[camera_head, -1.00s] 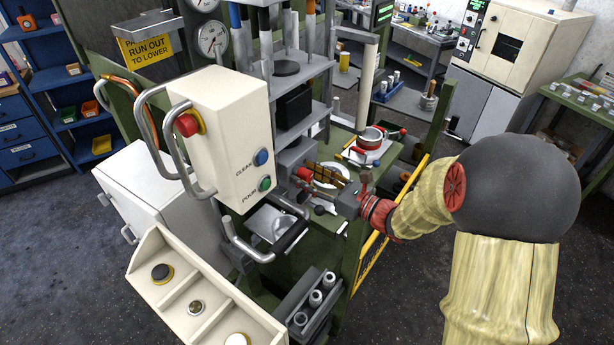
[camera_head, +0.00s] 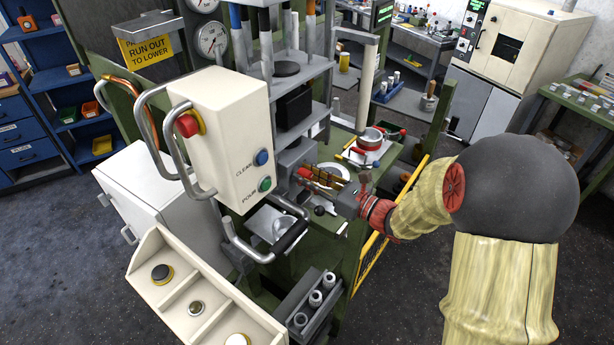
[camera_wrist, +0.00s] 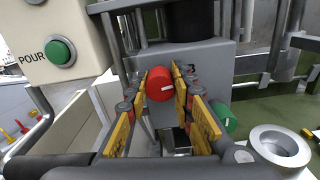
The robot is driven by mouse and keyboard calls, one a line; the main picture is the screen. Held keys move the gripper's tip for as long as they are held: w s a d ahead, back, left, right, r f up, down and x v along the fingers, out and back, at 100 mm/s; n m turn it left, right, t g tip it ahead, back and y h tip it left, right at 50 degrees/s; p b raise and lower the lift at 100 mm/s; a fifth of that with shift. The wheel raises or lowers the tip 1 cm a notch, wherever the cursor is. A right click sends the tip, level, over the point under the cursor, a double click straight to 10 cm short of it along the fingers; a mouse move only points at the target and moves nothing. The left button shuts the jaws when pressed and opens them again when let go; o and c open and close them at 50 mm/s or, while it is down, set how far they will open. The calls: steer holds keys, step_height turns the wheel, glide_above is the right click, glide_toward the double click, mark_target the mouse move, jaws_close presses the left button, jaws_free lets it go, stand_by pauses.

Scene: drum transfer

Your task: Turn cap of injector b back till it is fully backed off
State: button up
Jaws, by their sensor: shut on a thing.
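A red round cap (camera_wrist: 160,83) with a white line on its face sits on the front of a grey block (camera_wrist: 205,58). My gripper (camera_wrist: 167,92) is shut on this red cap, with one yellow-padded finger on each side. A green cap (camera_wrist: 222,118), also with a white line, is lower right, just outside the right finger.
A control box (camera_head: 222,140) with a red stop button and CLEAR and POUR buttons stands close left of my gripper. A black-gripped handle (camera_head: 290,236) is below. A metal cup (camera_wrist: 281,147) is lower right in the wrist view.

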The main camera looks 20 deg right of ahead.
steer(key=shift+n+b, duration=0.3)
steer(key=shift+b, duration=0.1)
jaws_close()
steer(key=n+b, duration=0.3)
steer(key=b, duration=0.1)
steer(key=shift+f+n+b, duration=0.2)
steer(key=shift+n+b, duration=0.15)
steer(key=shift+n, duration=0.05)
steer(key=n+b, duration=0.4)
steer(key=b, duration=0.2)
steer(key=shift+f+n+b, duration=0.1)
steer(key=shift+n+b, duration=0.2)
steer(key=shift+b, duration=0.1)
steer(key=n+b, duration=0.4)
steer(key=b, duration=0.3)
steer(key=n+b, duration=0.3)
steer(key=b, duration=0.1)
steer(key=shift+r+b, duration=0.25)
steer(key=shift+b, duration=0.15)
steer(key=o, duration=1)
jaws_free()
steer(key=shift+o, duration=0.2)
